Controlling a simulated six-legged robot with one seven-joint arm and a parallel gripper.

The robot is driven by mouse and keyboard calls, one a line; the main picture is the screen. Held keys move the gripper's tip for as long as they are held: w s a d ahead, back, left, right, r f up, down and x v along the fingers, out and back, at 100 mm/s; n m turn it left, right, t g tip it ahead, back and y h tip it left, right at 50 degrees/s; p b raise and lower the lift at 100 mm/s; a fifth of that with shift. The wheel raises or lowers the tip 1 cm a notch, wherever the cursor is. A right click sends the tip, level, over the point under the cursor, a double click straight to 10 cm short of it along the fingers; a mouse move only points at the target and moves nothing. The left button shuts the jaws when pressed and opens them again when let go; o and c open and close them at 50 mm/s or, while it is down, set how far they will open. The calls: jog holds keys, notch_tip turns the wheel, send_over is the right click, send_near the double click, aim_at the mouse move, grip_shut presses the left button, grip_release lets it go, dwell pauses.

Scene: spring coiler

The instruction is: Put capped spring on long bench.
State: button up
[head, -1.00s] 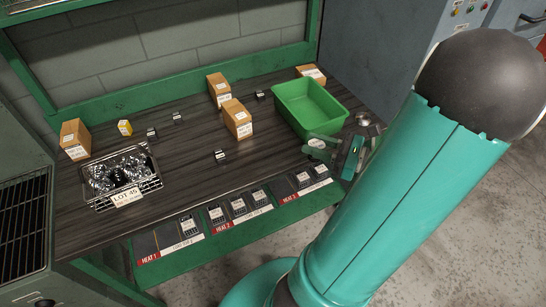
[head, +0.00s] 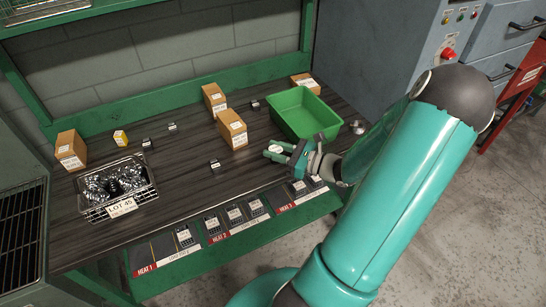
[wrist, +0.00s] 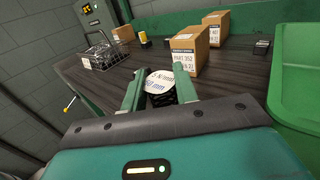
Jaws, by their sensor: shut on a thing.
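My gripper (head: 280,152) is shut on the capped spring, over the front right part of the long bench (head: 180,195), left of the green bin's front corner. In the wrist view, the capped spring (wrist: 160,84) sits between the two green fingers, with its white printed round cap facing the camera and dark coils below the cap. Its white cap also shows in the head view (head: 275,149). I cannot tell whether its lower end touches the bench. The bench has a dark wood-grain top and a green frame.
A green bin (head: 302,133) stands right of my gripper. Cardboard boxes (head: 232,128) stand behind it. A wire basket (head: 137,198) labelled LOT 45 is at the left. Small dark blocks (head: 215,164) are scattered about. Labelled heat slots line the front edge. The middle-front top is clear.

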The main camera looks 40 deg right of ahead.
jog(key=f, duration=0.1)
jog(key=w+f, duration=0.1)
jog(key=f, duration=0.1)
jog(key=shift+w+f, duration=0.2)
jog(key=shift+f, duration=0.4)
jog(key=shift+f, duration=0.25)
jog(key=o, duration=1)
jog(key=shift+c, duration=0.2)
